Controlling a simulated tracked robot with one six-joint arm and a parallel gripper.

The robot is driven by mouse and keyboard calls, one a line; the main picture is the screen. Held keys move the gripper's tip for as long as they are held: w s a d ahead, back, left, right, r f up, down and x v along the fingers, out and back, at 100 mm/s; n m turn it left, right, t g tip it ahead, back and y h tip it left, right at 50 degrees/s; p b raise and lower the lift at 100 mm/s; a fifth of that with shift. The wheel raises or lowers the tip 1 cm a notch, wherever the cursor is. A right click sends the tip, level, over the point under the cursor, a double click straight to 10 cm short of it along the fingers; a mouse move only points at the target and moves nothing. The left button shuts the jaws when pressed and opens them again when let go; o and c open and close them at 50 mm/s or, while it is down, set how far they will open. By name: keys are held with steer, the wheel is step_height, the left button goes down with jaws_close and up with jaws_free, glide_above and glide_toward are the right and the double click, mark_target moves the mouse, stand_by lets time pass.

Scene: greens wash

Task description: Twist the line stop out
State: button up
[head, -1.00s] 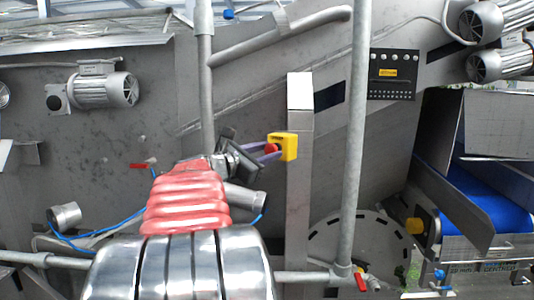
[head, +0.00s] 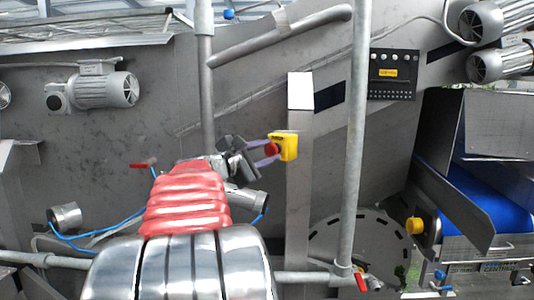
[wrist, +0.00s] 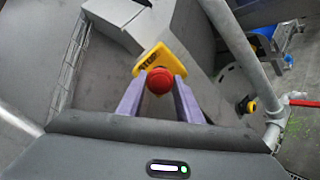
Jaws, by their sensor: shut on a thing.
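The line stop is a red mushroom button (wrist: 159,80) on a yellow box (head: 290,146) fixed to the side of a grey upright post. The yellow box with its STOP lettering also shows in the wrist view (wrist: 151,57). My gripper (head: 268,152) reaches in from the left of the box. Its two purple fingers (wrist: 159,92) stand on either side of the red button and are shut on it. The fingers partly cover the button's sides in the head view.
The grey post (head: 300,115) stands right behind the box, and a round vertical pipe (head: 355,150) stands to its right. A black control panel (head: 392,75) is at upper right. A blue conveyor belt (head: 485,200) and a yellow knob (head: 414,225) lie further right.

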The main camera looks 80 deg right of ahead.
steer(key=shift+f, duration=0.1)
steer(key=o, duration=1)
steer(key=shift+a, duration=0.15)
steer(key=v, duration=1.3)
steer(key=shift+w+a, duration=0.15)
steer(key=shift+a, duration=0.15)
